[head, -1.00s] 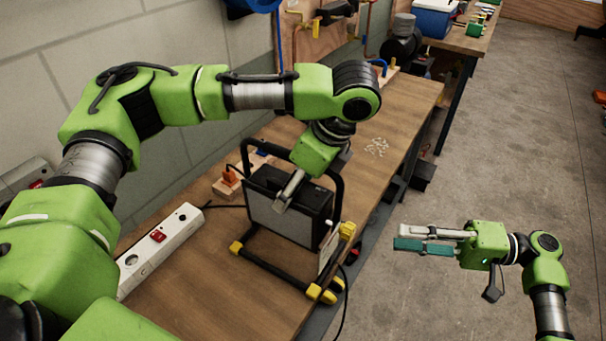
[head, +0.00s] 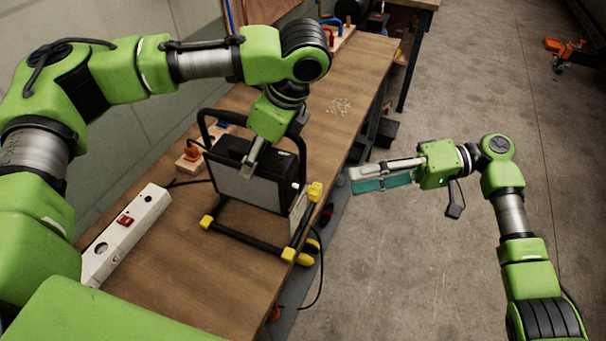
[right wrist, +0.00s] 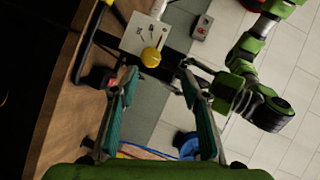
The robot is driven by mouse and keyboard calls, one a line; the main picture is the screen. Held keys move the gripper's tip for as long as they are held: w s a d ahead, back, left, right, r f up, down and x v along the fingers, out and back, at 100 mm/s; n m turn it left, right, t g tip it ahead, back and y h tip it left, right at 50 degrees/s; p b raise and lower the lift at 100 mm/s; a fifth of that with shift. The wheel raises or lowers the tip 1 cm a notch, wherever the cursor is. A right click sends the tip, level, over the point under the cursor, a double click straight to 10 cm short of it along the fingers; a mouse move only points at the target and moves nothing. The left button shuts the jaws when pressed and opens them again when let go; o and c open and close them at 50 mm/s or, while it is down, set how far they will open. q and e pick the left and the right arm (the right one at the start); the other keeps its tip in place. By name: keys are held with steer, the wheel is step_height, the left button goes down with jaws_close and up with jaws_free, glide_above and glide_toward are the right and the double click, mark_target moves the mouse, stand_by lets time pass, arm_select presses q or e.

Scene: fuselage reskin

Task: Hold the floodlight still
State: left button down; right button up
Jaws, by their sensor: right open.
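The floodlight (head: 247,191) stands on the wooden bench, a dark housing with a pale front in a black tubular frame with yellow corner pieces. My left gripper (head: 262,150) is at the top of its housing. One finger lies across the front; I cannot tell how firmly it touches, and the other finger is mostly hidden. My right gripper (head: 352,180) is open and empty, off the bench's right edge, pointing at the floodlight's side. In the right wrist view, its teal-padded fingers (right wrist: 157,74) are apart, with the floodlight's yellow knob (right wrist: 151,57) and white plate (right wrist: 145,33) beyond them.
A white power strip (head: 125,232) lies left on the bench (head: 190,295). An orange plug (head: 191,151) sits in a wooden block behind the floodlight. Small pale pieces (head: 339,106) lie farther back. A black cable (head: 318,285) hangs off the bench edge.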

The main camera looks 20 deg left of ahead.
mark_target(320, 186)
steer(key=s+a+r+n+t+h, duration=0.1)
steer(key=a+r+n+t+h, duration=0.3)
steer(key=r+n+h, duration=0.45)
steer(key=shift+h, duration=0.55)
steer(key=x, duration=1.1)
steer(key=shift+s+a+f, duration=0.1)
steer(key=shift+f, duration=0.25)
steer(key=shift+c, duration=0.4)
steer(key=c, duration=1)
